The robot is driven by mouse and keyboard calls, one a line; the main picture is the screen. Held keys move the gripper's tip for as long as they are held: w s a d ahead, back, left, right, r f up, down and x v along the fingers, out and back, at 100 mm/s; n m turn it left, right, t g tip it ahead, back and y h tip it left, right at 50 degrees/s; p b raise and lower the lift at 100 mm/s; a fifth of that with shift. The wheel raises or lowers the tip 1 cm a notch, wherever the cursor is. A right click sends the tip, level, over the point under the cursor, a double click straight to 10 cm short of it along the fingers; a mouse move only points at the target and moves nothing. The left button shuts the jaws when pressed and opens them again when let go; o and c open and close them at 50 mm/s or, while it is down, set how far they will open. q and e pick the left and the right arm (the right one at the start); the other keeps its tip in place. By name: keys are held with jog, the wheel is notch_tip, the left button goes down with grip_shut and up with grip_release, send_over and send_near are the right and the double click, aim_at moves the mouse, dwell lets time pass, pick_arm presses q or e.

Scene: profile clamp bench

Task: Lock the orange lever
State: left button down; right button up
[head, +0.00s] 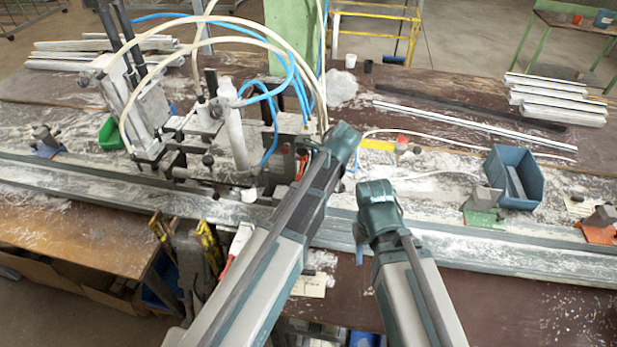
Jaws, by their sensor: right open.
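An orange clamp piece (600,235) with a grey block on it sits at the right end of the long metal rail, by the picture's edge. It is small here, and I cannot tell how its lever stands. My right arm comes in from the bottom right. Its gripper (358,245) shows only in part beside the arm's end, over the rail's front edge, well left of the orange piece. It is open, and I see nothing held in it. My left arm reaches up the middle towards the machine; its fingers are hidden behind the arm.
A green clamp piece (484,218) and a blue bin (515,178) stand left of the orange piece. A machine with hoses (150,110) fills the left of the bench. Metal profiles (555,98) lie at the back right. The rail (460,247) crosses the bench.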

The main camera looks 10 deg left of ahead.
pick_arm(q)
jog(key=shift+a+r, duration=0.1)
jog(key=shift+r, duration=0.1)
pick_arm(e)
jog(key=shift+r, duration=0.15)
pick_arm(q)
jog(key=shift+r+p, duration=0.65)
jog(key=shift+p, duration=0.15)
pick_arm(e)
jog(key=shift+r, duration=0.65)
pick_arm(q)
jog(key=d+f+b, duration=0.3)
jog(key=shift+w+f, duration=0.25)
jog(key=p+v, duration=0.9)
jog(key=v, duration=0.1)
jog(key=shift+w+r, duration=0.3)
jog(key=shift+r, duration=0.1)
pick_arm(e)
notch_tip(320, 180, up, 6)
jog(key=shift+d, duration=0.45)
jog(key=shift+s, duration=0.1)
